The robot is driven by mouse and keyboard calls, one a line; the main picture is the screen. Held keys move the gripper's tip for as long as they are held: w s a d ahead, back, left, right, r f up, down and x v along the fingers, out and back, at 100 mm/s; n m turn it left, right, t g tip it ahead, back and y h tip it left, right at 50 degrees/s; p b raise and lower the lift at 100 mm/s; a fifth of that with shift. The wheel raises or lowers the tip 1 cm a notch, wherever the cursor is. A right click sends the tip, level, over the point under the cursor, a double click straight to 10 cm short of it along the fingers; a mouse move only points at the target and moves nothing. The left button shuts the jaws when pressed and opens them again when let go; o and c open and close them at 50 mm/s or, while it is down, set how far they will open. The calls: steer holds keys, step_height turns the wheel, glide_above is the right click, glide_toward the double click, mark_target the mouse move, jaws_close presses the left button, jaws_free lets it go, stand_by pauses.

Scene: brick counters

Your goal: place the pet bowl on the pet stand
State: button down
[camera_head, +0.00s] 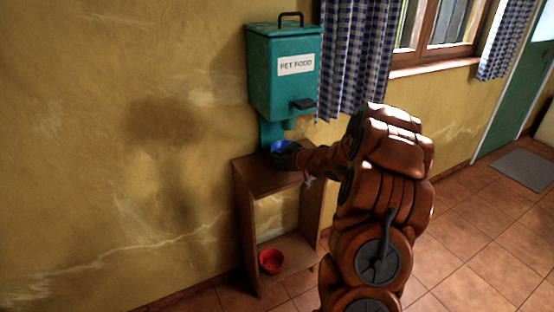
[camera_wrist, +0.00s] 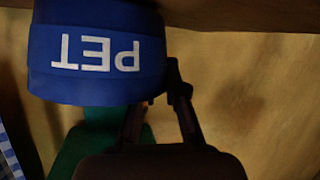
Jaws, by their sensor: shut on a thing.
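The pet bowl (camera_head: 281,146) is blue and shows just above the top of the wooden pet stand (camera_head: 246,170), below the dispenser. My gripper (camera_head: 286,157) is at its near side and partly hides it. In the wrist view the blue bowl (camera_wrist: 95,50) carries white letters "PET", upside down in the picture. My gripper (camera_wrist: 164,94) is shut on the bowl's edge at its right side there. A strip of brown wood (camera_wrist: 240,14) runs along the top of that view, close to the bowl. I cannot tell whether the bowl touches the stand.
A teal pet food dispenser (camera_head: 283,85) is right above and behind the bowl, with a dark spout low on its front. A red bowl (camera_head: 271,261) sits on the stand's lower shelf. A checked curtain (camera_head: 355,60) hangs to the right.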

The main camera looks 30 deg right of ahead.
steer(key=shift+f, duration=0.3)
steer(key=c, duration=1.2)
jaws_free()
steer(key=v, duration=1.2)
steer(key=shift+d, duration=0.1)
